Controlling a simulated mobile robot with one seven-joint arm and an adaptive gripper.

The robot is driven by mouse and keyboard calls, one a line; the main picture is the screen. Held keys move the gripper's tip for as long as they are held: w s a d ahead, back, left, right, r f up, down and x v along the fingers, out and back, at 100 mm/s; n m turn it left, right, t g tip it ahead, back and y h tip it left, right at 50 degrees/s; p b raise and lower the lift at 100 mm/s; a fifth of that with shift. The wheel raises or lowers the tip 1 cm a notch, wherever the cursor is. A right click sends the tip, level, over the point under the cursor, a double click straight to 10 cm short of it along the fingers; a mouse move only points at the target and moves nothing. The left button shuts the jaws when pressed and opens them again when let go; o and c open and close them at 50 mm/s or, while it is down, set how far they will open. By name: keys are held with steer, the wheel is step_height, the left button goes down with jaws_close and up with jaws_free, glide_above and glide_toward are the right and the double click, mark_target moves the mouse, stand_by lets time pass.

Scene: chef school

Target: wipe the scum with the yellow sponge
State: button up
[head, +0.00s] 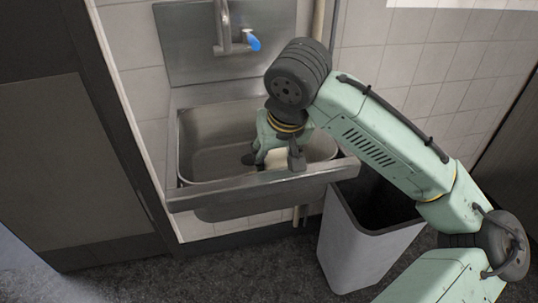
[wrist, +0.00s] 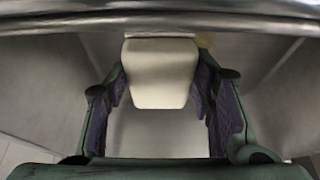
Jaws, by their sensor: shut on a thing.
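My gripper (head: 272,158) reaches down into the metal sink (head: 190,150), near its front rim. In the wrist view, my gripper (wrist: 160,88) is shut on a pale cream block, the sponge (wrist: 160,70), which sits between the purple finger pads. The sponge looks more cream than yellow here. In the head view the sponge cannot be made out behind the fingers and rim. Whether the sponge touches the sink is unclear.
A tap (head: 230,42) with a blue end stands over the back of the sink. A grey bin (head: 350,250) is on the floor, right of the sink and below my arm. A dark cabinet (head: 70,170) closes off the left side. The sink's front rim is close to my gripper.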

steer(key=shift+w+d, duration=0.2)
steer(key=shift+d, duration=0.3)
steer(key=shift+w+d, duration=0.15)
steer(key=shift+d, duration=0.35)
steer(key=shift+r, duration=0.2)
step_height(320, 180, up, 6)
steer(key=p, duration=0.6)
steer(key=shift+f, duration=0.15)
step_height(320, 180, up, 3)
steer(key=p, duration=0.3)
steer(key=shift+w+p, duration=0.1)
steer(key=shift+p, duration=0.2)
